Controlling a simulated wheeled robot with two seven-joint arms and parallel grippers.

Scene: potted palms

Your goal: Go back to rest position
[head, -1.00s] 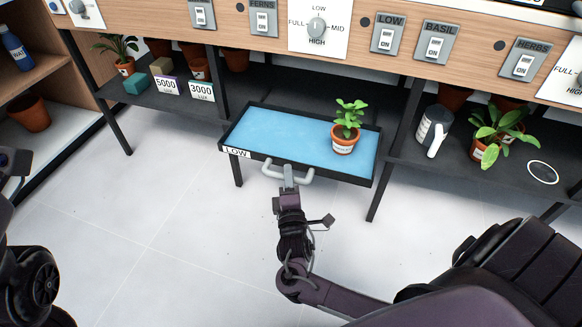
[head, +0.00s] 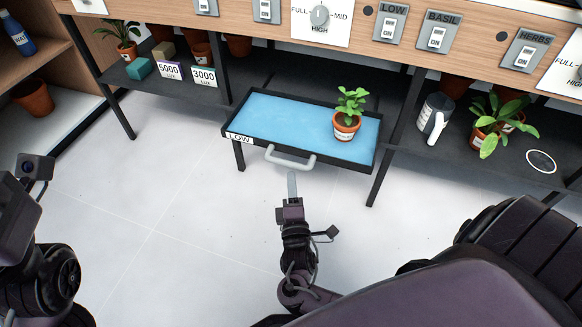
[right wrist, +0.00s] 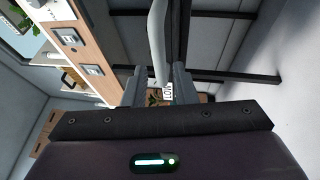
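My right gripper (head: 292,186) is just in front of the grey handle (head: 290,160) of the pulled-out drawer tray, apart from it. In the right wrist view its two fingers (right wrist: 158,86) stand apart with nothing gripped; the handle (right wrist: 158,40) shows beyond them. The blue-floored tray (head: 231,116), labelled LOW, holds a small potted plant (head: 347,119) standing upright at its right side. My left arm shows at the left edge of the head view; its gripper fingers are out of the picture.
A wooden panel with switches (head: 438,36) and dials runs above the tray. The white floor in front is clear.

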